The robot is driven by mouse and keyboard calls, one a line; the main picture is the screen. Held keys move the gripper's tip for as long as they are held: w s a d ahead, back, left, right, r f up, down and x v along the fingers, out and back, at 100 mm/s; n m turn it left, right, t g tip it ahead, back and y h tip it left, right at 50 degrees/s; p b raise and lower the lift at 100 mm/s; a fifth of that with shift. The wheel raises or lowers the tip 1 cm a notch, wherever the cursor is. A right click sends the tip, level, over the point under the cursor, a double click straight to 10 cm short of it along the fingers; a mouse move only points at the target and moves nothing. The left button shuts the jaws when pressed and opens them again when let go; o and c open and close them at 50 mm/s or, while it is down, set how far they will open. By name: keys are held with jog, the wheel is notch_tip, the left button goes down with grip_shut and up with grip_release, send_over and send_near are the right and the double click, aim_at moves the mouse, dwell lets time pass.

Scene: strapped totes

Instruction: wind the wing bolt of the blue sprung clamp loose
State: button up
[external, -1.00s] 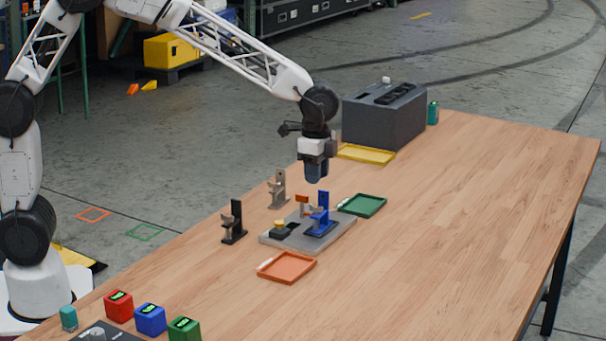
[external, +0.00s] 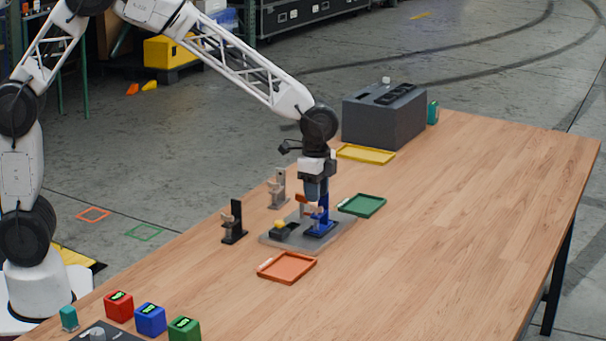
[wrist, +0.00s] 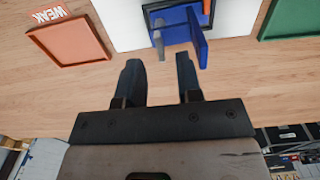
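The blue sprung clamp (external: 320,229) stands upright on a grey base plate (external: 345,226). In the wrist view the blue clamp (wrist: 179,33) lies just beyond my fingertips, with a small grey piece (wrist: 158,42) beside it that may be the wing bolt. My gripper (external: 314,199) points down at the top of the clamp. In the wrist view my gripper (wrist: 158,62) has its two fingers apart with nothing between them. Whether a finger touches the clamp is unclear.
A black clamp (external: 235,222) and a grey clamp (external: 278,190) stand left of and behind the plate. An orange tray (external: 287,267), green tray (external: 362,205) and yellow tray (external: 366,154) lie around it. A dark grey box (external: 384,118) stands behind. The table's right side is clear.

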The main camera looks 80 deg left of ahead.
aim_at(316, 205)
jog(key=shift+f, duration=1.6)
grip_shut()
